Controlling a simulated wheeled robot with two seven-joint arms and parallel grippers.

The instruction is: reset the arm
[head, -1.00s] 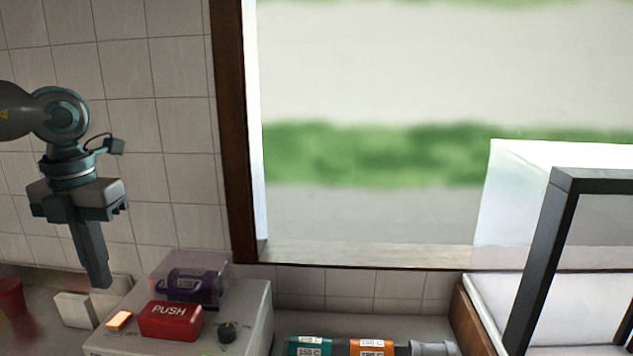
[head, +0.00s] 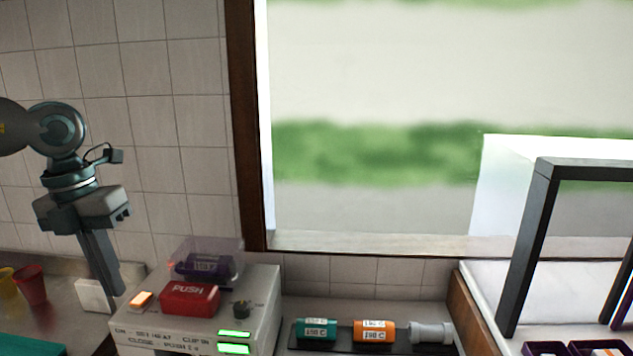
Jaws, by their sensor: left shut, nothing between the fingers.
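My left gripper (head: 117,291) hangs at the left of the head view, pointing down. Its fingers are together and empty. The fingertips appear just left of the grey machine in the picture; the exact gap cannot be told. My right gripper is out of view.
A grey machine (head: 262,300) has a red PUSH button (head: 190,298) and a clear cover (head: 207,257). Teal (head: 316,329) and orange (head: 374,331) cylinders lie right of it. Red (head: 31,285) and yellow (head: 8,281) cups stand far left. A black frame (head: 527,245) stands right.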

